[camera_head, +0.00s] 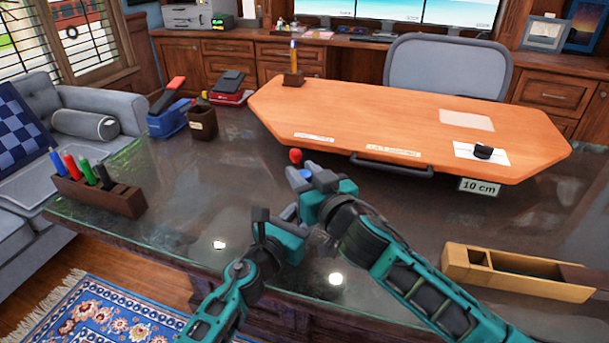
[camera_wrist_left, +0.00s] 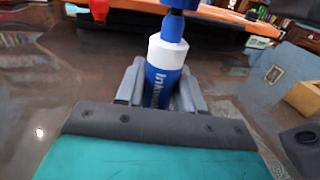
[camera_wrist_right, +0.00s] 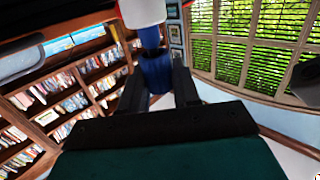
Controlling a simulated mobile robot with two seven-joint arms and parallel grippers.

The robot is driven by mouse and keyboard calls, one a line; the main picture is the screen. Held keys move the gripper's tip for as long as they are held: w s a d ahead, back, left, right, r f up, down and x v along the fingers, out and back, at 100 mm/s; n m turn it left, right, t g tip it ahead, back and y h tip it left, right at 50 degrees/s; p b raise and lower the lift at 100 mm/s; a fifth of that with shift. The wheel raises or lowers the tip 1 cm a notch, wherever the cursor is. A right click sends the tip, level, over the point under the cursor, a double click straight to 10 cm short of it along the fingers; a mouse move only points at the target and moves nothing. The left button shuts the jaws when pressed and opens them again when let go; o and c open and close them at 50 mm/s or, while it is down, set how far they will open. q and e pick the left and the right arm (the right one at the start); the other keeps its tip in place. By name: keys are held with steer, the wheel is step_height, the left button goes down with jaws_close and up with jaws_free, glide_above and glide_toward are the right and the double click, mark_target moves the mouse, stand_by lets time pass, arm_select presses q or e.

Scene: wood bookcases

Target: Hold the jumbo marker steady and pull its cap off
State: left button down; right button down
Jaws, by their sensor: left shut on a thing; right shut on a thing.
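The jumbo marker (camera_wrist_left: 160,85) has a blue body with white lettering and a white collar (camera_wrist_left: 168,52). My left gripper (camera_head: 290,213) is shut on its body; in the left wrist view the fingers (camera_wrist_left: 160,92) flank it. Beyond the collar is a narrower blue part (camera_wrist_left: 173,28). My right gripper (camera_head: 312,182) is shut on the blue cap (camera_wrist_right: 156,72), whose blue end (camera_head: 305,174) shows between the fingers in the head view. The white collar also shows in the right wrist view (camera_wrist_right: 142,12).
An orange board (camera_head: 400,115) with a dark handle lies beyond. A red knob (camera_head: 295,155) stands close by the grippers. A pen block (camera_head: 100,195) is at the left and a wooden box (camera_head: 520,275) at the right. The dark glass tabletop (camera_head: 200,180) has free room left of the grippers.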

mark_target(304, 173)
steer(key=shift+r, duration=2)
arm_select(q)
steer(key=c, duration=0.6)
jaws_free()
